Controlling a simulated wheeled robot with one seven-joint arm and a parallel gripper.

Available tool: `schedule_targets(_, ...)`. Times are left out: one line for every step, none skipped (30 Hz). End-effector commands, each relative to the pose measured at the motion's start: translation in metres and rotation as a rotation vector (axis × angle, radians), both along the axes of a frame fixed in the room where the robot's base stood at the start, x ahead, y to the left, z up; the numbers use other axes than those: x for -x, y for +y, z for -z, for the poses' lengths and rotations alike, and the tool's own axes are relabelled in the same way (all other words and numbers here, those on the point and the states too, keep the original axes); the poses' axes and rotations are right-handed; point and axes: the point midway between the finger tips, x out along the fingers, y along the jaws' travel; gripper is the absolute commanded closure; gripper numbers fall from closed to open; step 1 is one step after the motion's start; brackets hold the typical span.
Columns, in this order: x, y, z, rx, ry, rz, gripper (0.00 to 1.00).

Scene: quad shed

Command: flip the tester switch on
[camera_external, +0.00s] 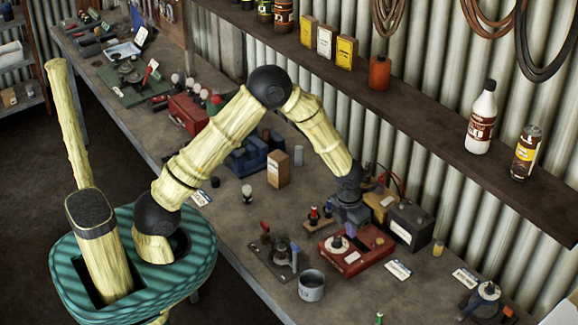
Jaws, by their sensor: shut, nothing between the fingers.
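A red box-shaped device (368,258), which looks like the tester, sits on the bench. My gripper (352,230) is over the back of this device, pointing down, shut and empty. I cannot tell whether its tips touch the device. The switch is too small or hidden by the gripper, so its position cannot be told.
A black battery-like box (411,226) stands close behind and right of the device. A grey metal cup (311,285) and a dark clamp-like fixture (283,257) stand to its left. A shelf (450,130) with bottles runs above.

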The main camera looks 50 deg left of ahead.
Motion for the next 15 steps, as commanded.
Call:
schedule_targets(0.000,0.000,-0.008,0.002,-0.005,-0.001,1.00)
schedule_targets(0.001,0.001,-0.013,0.001,-0.004,-0.002,1.00)
schedule_targets(0.002,0.000,-0.019,0.002,-0.005,-0.001,1.00)
schedule_targets(0.002,0.000,-0.023,0.001,-0.004,-0.001,1.00)
schedule_targets(0.003,0.000,-0.028,0.002,-0.004,-0.001,1.00)
schedule_targets(0.004,0.000,-0.032,0.001,-0.003,-0.001,1.00)
schedule_targets(0.004,0.000,-0.034,0.001,-0.002,-0.001,1.00)
schedule_targets(0.004,0.000,-0.036,0.000,-0.002,-0.001,1.00)
schedule_targets(0.005,0.000,-0.039,0.000,-0.002,0.000,1.00)
schedule_targets(0.005,0.000,-0.040,0.000,-0.002,0.000,1.00)
schedule_targets(0.005,0.000,-0.040,0.000,-0.001,0.000,1.00)
schedule_targets(0.006,0.000,-0.041,0.000,-0.001,0.001,1.00)
schedule_targets(0.006,0.000,-0.041,0.000,-0.001,0.001,1.00)
schedule_targets(0.006,0.000,-0.041,0.000,0.000,0.001,1.00)
schedule_targets(0.006,0.000,-0.041,0.000,0.000,0.001,1.00)
